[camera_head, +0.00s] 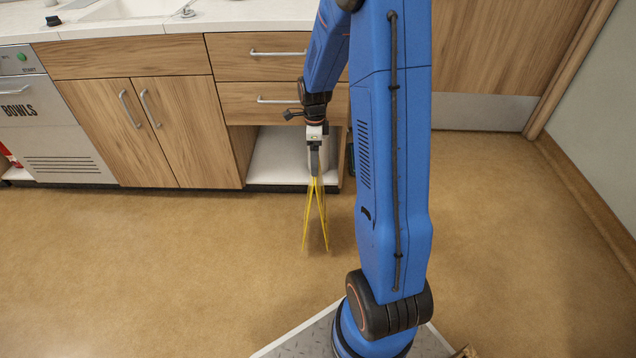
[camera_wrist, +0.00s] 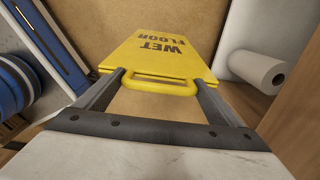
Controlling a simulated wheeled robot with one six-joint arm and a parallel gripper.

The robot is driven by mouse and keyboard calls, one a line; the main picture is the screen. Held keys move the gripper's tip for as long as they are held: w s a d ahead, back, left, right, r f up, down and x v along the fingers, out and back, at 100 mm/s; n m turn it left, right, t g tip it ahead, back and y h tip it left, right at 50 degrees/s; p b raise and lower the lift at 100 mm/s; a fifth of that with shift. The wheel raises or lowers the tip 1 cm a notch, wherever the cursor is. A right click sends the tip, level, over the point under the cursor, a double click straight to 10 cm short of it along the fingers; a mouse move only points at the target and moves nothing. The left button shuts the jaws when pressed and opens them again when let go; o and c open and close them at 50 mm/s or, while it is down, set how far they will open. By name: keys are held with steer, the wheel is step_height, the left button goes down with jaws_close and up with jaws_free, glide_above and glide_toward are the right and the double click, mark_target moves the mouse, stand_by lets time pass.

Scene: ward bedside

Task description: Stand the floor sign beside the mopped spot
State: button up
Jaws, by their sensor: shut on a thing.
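The floor sign (camera_head: 316,215) is yellow, seen edge-on in the head view as a narrow upside-down V with its feet down. Its face with the words WET FLOOR (camera_wrist: 160,55) shows in the wrist view. My gripper (camera_head: 315,172) is shut on the yellow handle (camera_wrist: 153,83) at the sign's top, with a finger at each side. The sign hangs upright below the gripper; I cannot tell whether its feet touch the floor. I cannot make out a mopped spot on the brown floor (camera_head: 180,270).
Wooden cabinets (camera_head: 140,120) and drawers stand behind the sign, with an open bay (camera_head: 275,160) below the drawers. A white roll (camera_wrist: 258,70) lies to the right in the wrist view. The BOWLS appliance (camera_head: 35,115) is at the left. Floor is clear left and right.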

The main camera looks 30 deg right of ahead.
step_height(320, 180, down, 6)
steer(key=shift+f, duration=0.2)
stand_by(0.3)
steer(key=shift+f, duration=0.1)
steer(key=o, duration=1.7)
